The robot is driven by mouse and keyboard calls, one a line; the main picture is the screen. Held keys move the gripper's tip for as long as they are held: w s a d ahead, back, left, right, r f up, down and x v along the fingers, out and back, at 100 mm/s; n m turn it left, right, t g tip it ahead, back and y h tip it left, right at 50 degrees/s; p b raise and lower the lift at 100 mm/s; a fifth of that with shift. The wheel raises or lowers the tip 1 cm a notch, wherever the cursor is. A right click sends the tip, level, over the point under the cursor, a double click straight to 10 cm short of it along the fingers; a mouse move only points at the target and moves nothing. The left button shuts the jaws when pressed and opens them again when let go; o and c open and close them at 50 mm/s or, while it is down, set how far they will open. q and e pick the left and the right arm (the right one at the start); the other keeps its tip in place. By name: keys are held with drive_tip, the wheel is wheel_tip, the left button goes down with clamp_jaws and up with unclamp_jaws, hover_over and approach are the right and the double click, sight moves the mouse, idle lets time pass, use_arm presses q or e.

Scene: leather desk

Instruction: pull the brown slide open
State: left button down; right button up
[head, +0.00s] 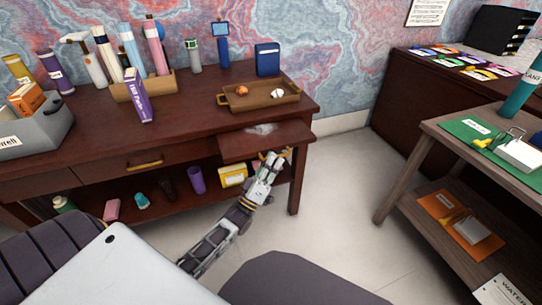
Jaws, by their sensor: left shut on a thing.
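The brown slide (237,147) is a flat board under the right part of the dark wooden desk (190,122). It juts out past the desk's front edge, with a small pale, clear item (261,129) on top. My left gripper (272,157) is at the slide's front edge, shut on its brass handle (288,152). The fingers hide most of the handle. My right gripper is not in view.
A closed drawer with a brass handle (145,163) is left of the slide. A wooden tray (258,98) stands on the desk above. A yellow box (232,176) and a purple cup (197,180) stand on the lower shelf. The floor right of the desk is clear.

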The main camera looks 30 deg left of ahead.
use_arm(q)
drive_tip(key=s+d+p, duration=0.5)
drive_tip(key=s+d, duration=0.4)
drive_tip(key=d, duration=0.2)
drive_tip(key=shift+s+p, duration=0.2)
drive_tip(key=shift+p, duration=0.15)
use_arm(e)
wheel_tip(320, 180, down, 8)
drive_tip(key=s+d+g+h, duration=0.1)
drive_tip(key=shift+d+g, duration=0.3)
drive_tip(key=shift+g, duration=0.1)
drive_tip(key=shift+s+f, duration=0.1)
use_arm(q)
drive_tip(key=c, duration=1.8)
unclamp_jaws()
drive_tip(key=shift+v, duration=6.05)
drive_tip(key=shift+w, duration=0.1)
